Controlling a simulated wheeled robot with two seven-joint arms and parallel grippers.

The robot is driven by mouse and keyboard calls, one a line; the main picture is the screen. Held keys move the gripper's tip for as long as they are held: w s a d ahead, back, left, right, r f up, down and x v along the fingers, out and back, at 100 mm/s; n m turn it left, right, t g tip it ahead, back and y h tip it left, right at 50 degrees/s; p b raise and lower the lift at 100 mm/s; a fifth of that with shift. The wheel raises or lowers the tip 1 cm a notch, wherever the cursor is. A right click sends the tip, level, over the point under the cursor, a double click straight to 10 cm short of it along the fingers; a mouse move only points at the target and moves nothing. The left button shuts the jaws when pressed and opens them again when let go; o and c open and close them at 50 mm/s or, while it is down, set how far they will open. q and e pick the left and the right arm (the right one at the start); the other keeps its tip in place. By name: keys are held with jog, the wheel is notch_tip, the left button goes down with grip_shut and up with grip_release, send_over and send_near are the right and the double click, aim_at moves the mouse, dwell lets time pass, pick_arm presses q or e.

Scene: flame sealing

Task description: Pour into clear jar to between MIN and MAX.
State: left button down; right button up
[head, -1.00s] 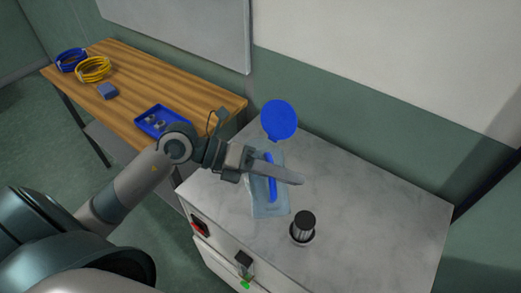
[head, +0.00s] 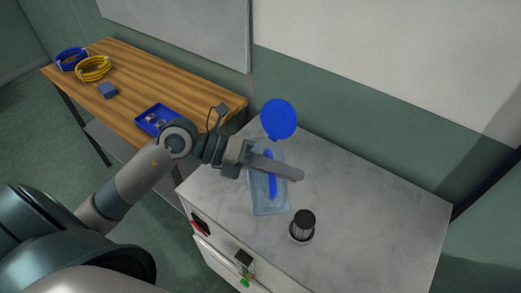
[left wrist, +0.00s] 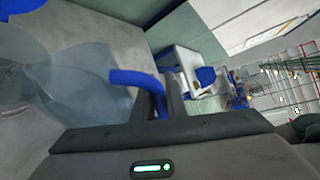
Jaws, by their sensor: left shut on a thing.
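A clear, bluish container (head: 262,203) with a blue handle (head: 272,186) and a round, raised blue lid (head: 279,118) is at the left of the grey cabinet top. My left gripper (head: 299,174) crosses in front of it and is shut on the blue handle, which also shows between the fingers in the left wrist view (left wrist: 138,78). I cannot tell if the container touches the top. A small dark-topped cylinder (head: 304,222) stands to its lower right, in a pale ring. No MIN or MAX marks or liquid level can be made out. My right gripper is out of view.
The cabinet top (head: 375,215) is clear to the right. Red and green controls are on its front.

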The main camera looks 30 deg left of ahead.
pick_arm(q)
jog(key=shift+w+r, duration=0.15)
jog(key=shift+r, duration=0.1)
dwell(0.4)
jog(key=shift+a+r, duration=0.1)
jog(key=shift+r, duration=0.05)
dwell(0.4)
jog(key=shift+w+a+r+n+h+p, duration=0.15)
jog(key=shift+w+r+n+h+p, duration=0.15)
jog(key=shift+n+p, duration=0.1)
dwell(0.6)
jog(key=shift+a+r, duration=0.1)
jog(key=shift+r, duration=0.05)
dwell(1.0)
jog(key=shift+w+a+r+n+g+p, duration=0.3)
jog(key=shift+w+r+n+p, duration=0.1)
jog(key=shift+r+n+p, duration=0.1)
dwell(1.6)
jog(key=shift+w+a, duration=0.1)
jog(key=shift+w, duration=0.1)
dwell(0.4)
jog(key=shift+w+a+r+n+h+p, duration=0.3)
jog(key=shift+w+a+r+h, duration=0.15)
jog(key=shift+w, duration=0.15)
dwell(1.0)
